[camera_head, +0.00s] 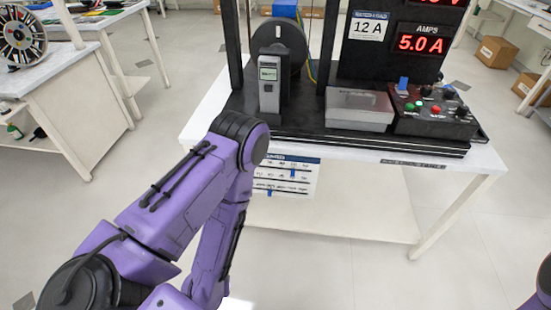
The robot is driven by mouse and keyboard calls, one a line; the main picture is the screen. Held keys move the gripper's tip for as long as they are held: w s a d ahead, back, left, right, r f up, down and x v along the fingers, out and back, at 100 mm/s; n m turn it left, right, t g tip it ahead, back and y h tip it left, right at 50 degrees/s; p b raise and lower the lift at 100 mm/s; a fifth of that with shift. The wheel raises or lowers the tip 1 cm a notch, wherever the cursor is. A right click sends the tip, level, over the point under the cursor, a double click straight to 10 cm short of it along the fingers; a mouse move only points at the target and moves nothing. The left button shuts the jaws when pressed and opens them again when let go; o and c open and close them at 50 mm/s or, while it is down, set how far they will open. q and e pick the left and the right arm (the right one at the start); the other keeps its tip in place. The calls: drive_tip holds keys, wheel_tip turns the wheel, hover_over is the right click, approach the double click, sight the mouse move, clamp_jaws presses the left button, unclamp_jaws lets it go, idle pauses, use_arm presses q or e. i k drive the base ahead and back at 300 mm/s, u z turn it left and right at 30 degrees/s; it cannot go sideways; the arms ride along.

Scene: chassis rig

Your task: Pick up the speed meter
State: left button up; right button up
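The speed meter appears to be the grey handheld device (269,88) with a small green display. It stands upright in a dark holder on the black rig base, in front of a round dark wheel (279,40). My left arm comes in from the left, with its elbow just below and left of the meter; its forearm runs down toward the bottom edge. My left gripper is not in view. Only a small purple part of my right arm shows at the lower right edge, and its gripper is not in view.
The rig stands on a white table (205,118). A clear-lidded box (359,108) and a control box with coloured buttons (434,112) sit right of the meter. Red displays (420,43) rise behind them. Another bench (60,60) stands at left. Cardboard boxes (497,52) lie at right.

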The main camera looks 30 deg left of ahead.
sight(269, 67)
drive_tip(key=z, duration=0.1)
drive_tip(key=k, duration=0.45)
drive_tip(key=u, duration=1.1)
drive_tip(key=i, duration=1)
drive_tip(key=z, duration=0.25)
